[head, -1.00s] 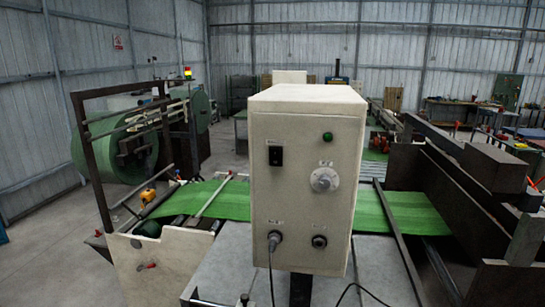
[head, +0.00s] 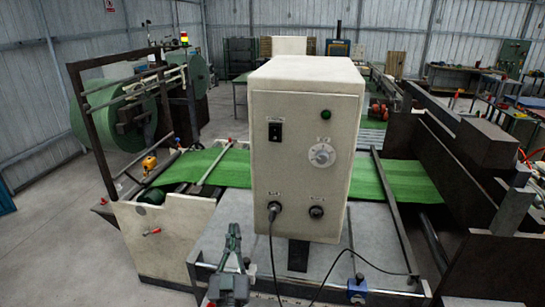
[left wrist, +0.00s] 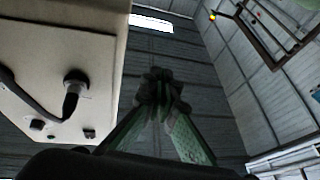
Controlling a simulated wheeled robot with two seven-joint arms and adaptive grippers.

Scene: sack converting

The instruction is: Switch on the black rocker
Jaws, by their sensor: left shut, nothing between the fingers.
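The black rocker (head: 275,131) is at the upper left on the front of the cream control box (head: 296,185). Its tilt is too small to make out. A dark green lamp (head: 326,115) and a pale round dial (head: 322,155) are to its right. My left gripper (head: 234,232) is shut and empty, pointing up, below and left of the rocker, apart from it. In the left wrist view its fingertips (left wrist: 160,88) meet beside the box (left wrist: 65,45). The rocker cannot be told for sure there. My right gripper is not in view.
A plug with a black cable (head: 274,208) sits low on the box front, close above my left gripper; a round connector (head: 316,212) is beside it. The cable hangs over the grey machine top (head: 345,225). A green web (head: 215,168) runs behind the box.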

